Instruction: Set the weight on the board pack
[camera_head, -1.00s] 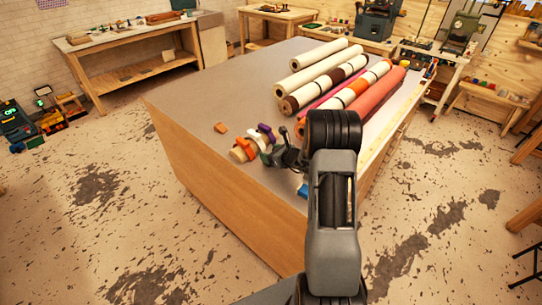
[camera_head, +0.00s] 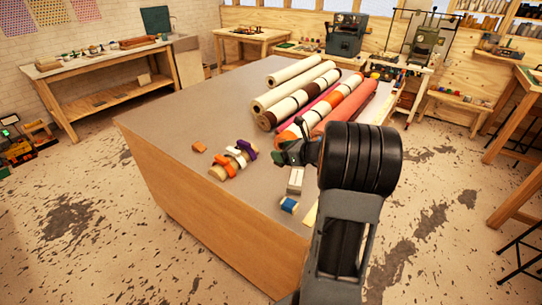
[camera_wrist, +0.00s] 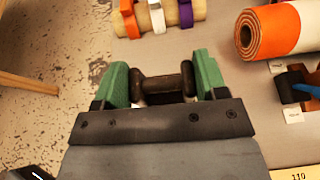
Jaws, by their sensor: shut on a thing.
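My gripper (camera_head: 292,155) is above the near right part of the large table. In the wrist view its green fingers (camera_wrist: 163,82) are shut on a dark brown spool-shaped weight (camera_wrist: 163,85), held crosswise between them. The weight is too small and hidden to make out in the head view. I cannot pick out the board pack with certainty. A pale grey block (camera_head: 295,181) and a small blue-topped block (camera_head: 289,205) lie on the table near its front right edge, below my gripper in the picture.
A short cream roll with orange, white and purple bands (camera_wrist: 157,15) lies left of my gripper, beside an orange block (camera_head: 198,147). Several long rolls (camera_head: 300,92) cover the table's far right. The table's left top (camera_head: 175,115) is clear.

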